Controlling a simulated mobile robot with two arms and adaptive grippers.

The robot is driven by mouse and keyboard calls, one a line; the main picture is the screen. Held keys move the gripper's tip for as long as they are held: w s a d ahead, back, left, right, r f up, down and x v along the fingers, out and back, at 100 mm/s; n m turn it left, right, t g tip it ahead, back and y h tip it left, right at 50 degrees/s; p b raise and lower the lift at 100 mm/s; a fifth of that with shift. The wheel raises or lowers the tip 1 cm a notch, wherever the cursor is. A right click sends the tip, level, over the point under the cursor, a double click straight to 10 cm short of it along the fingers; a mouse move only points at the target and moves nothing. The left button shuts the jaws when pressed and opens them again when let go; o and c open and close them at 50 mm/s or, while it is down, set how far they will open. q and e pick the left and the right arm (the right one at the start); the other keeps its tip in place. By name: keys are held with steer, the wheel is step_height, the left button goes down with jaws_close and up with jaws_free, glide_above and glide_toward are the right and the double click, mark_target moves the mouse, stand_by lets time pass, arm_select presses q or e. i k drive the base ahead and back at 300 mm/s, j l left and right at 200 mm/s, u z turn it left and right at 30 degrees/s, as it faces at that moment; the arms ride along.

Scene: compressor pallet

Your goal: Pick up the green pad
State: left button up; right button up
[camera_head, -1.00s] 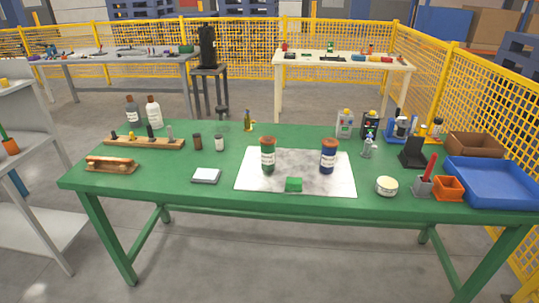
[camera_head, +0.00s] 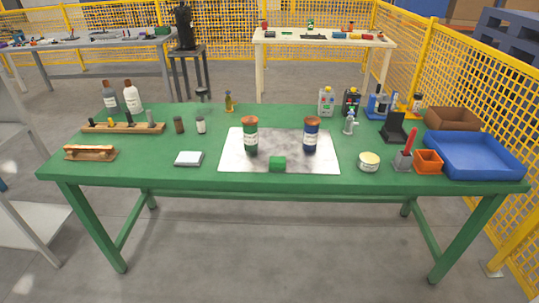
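The green pad (camera_head: 277,163) is a small green block at the front edge of a grey metallic sheet (camera_head: 234,160) on the green table. Nothing covers the pad. Neither of my grippers shows in the head view.
The green table (camera_head: 130,168) also holds a grey-white block (camera_head: 188,158), a round tin (camera_head: 369,161), an orange bin (camera_head: 428,161) and a blue tray (camera_head: 474,156). The table front between block and tin is mostly clear. Yellow fencing (camera_head: 470,85) stands to the right.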

mark_target(275, 163)
steer(key=i+l+u, duration=0.25)
steer(key=i+l, duration=0.15)
steer(key=l, duration=0.25)
steer(key=i+l+u, duration=0.1)
steer(key=l, duration=0.25)
steer(key=i+l+u, duration=0.15)
steer(key=l, duration=0.25)
steer(key=i, duration=0.1)
